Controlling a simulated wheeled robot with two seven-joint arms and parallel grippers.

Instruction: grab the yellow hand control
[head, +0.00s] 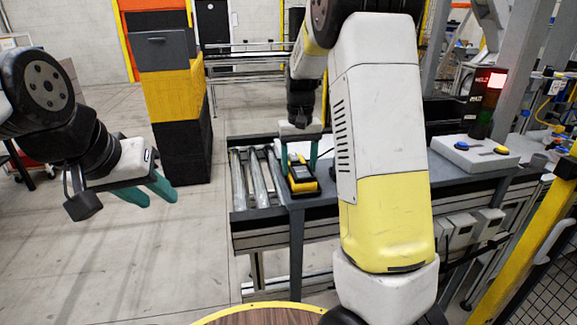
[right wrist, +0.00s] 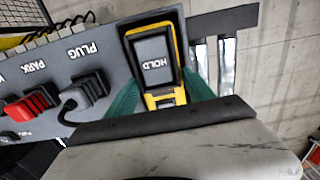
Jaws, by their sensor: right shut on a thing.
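The yellow hand control (head: 302,180) with a black face is at the left end of the grey bench, beside the rollers. In the right wrist view the hand control (right wrist: 154,62) shows a grey button marked HOLD. My right gripper (head: 299,166) reaches down over it. Its teal fingers (right wrist: 163,92) are on both sides of the control and shut on it. Whether the control touches the surface below cannot be told. My left gripper (head: 158,194) hangs at the left, away from the bench, its teal fingertips apart and empty.
A grey panel (right wrist: 60,70) marked PLUG and PARK, with a red connector (right wrist: 30,103) and a grey plug (right wrist: 82,92), lies beside the control. A roller conveyor (head: 255,180) adjoins the bench. Stacked crates (head: 172,98) stand behind.

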